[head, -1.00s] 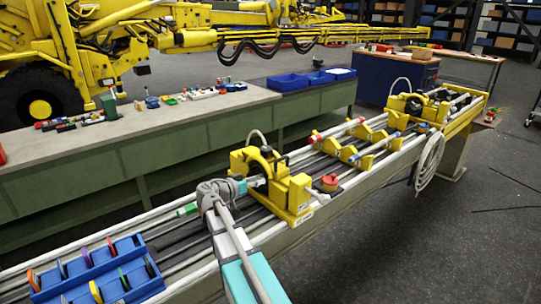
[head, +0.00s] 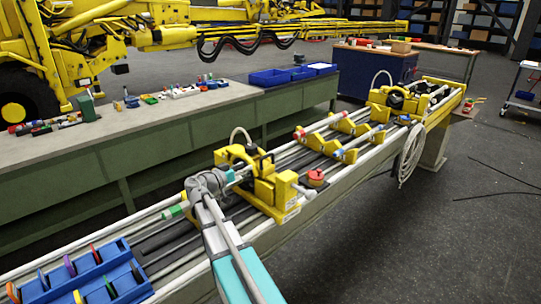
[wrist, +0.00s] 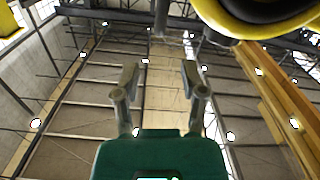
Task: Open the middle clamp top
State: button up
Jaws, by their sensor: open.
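A yellow clamp (head: 267,187) with a dark round opening stands across the rails near the picture middle in the head view. A second yellow clamp (head: 400,97) stands at the far end of the rails. I cannot tell for sure which one the task calls the middle clamp. My gripper (wrist: 160,82) is open, with nothing between its fingers in the wrist view. In the head view my wrist is just left of the near clamp, and the fingers are hard to make out. A yellow part with a dark hollow (wrist: 265,10) fills the wrist view's top right corner.
Low yellow supports (head: 345,127) and a red knob (head: 316,176) lie beyond the near clamp. A blue divided tray (head: 128,283) sits on the rails at bottom left. A long workbench (head: 150,121) runs behind. The floor at right is mostly clear.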

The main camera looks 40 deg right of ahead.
aim_at(264, 157)
jog(key=d, duration=0.8)
jog(key=w+d, duration=0.1)
jog(key=d, duration=0.3)
grip_shut()
jog(key=shift+d+r, duration=0.1)
jog(key=shift+d, duration=0.2)
